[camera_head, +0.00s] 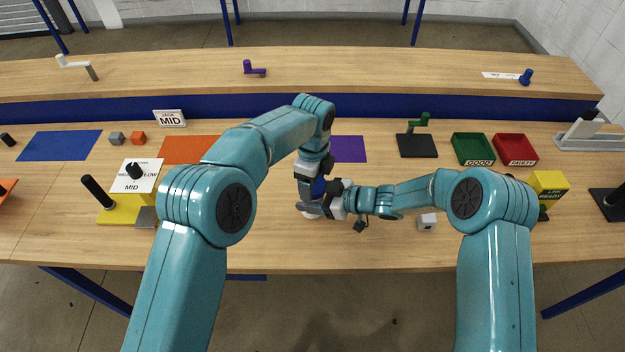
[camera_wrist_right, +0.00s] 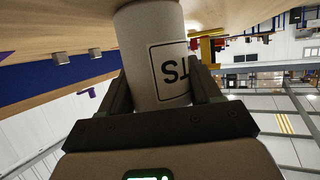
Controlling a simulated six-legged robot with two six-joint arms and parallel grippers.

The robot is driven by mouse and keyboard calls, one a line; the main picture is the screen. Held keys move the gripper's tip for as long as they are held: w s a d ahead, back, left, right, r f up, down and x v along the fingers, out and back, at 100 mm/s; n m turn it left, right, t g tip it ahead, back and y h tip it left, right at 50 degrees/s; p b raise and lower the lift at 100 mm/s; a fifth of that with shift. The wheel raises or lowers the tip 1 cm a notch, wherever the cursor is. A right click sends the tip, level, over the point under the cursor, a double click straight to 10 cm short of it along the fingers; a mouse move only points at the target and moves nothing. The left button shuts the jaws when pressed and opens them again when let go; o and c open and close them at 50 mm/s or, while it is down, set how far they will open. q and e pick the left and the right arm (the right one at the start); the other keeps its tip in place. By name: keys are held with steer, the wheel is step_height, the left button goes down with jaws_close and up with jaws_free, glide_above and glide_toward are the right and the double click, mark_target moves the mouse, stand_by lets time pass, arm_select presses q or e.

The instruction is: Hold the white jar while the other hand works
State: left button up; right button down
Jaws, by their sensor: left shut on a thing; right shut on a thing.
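The white jar (camera_wrist_right: 155,50) fills the space between the fingers of my right gripper (camera_wrist_right: 158,92) in the right wrist view. It has dark printed letters in a black frame, upside down there. In the head view only a small pale part of the jar (camera_head: 311,215) shows at the table, below the hands. My right gripper comes in from the right and is shut on the jar's side. My left gripper (camera_head: 317,187) points down directly above the jar, shut on a dark blue piece (camera_head: 319,187), likely a lid. The fingers hide whether that piece touches the jar.
A small grey-white block (camera_head: 427,222) lies right of the hands. Behind are a purple mat (camera_head: 350,149), a black base with a green handle (camera_head: 417,146), a green tray (camera_head: 473,149) and a red tray (camera_head: 516,149). A yellow stand (camera_head: 110,214) is left.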

arm_select(q)
steer(key=n, duration=0.5)
steer(key=shift+s+n, duration=0.1)
steer(key=shift+n, duration=0.3)
steer(key=shift+f, duration=0.1)
